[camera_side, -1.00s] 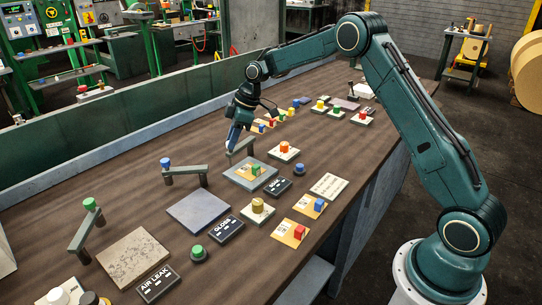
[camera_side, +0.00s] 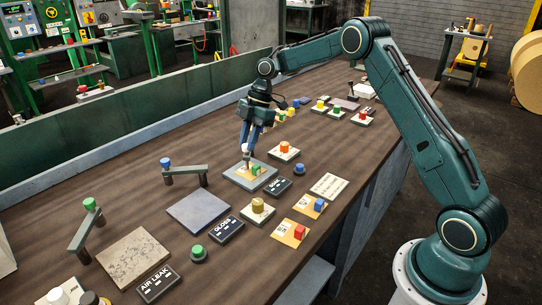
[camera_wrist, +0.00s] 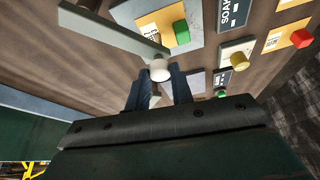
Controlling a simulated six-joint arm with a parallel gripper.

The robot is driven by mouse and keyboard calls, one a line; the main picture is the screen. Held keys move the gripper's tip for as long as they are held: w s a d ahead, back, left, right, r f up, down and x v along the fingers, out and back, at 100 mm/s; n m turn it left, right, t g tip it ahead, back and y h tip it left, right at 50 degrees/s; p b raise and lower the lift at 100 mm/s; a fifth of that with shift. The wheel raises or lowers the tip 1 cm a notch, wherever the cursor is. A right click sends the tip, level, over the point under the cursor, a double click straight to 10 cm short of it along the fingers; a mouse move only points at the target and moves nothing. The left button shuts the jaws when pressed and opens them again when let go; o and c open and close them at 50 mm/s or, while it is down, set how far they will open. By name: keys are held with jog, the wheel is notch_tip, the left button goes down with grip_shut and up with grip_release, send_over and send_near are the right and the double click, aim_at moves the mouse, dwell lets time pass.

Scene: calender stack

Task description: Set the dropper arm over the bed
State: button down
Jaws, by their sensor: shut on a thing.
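The bar reaches across the bed's edge (camera_wrist: 125,12) in that view. The green block (camera_wrist: 181,32) lies close beside the bar. In the side view my fingers hide most of the dropper arm.
Two similar arms stand to the left, with a blue knob (camera_side: 165,162) and a green knob (camera_side: 90,204). A bare grey slab (camera_side: 199,212), a patterned slab (camera_side: 135,257) and dark label plates (camera_side: 227,229) lie in front. An orange-topped block (camera_side: 284,147) stands behind the bed.

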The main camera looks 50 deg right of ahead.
jog(key=shift+s, duration=0.1)
jog(key=c, duration=1.2)
grip_release()
jog(key=v, duration=0.7)
jog(key=shift+r, duration=0.2)
jog(key=shift+d, duration=0.1)
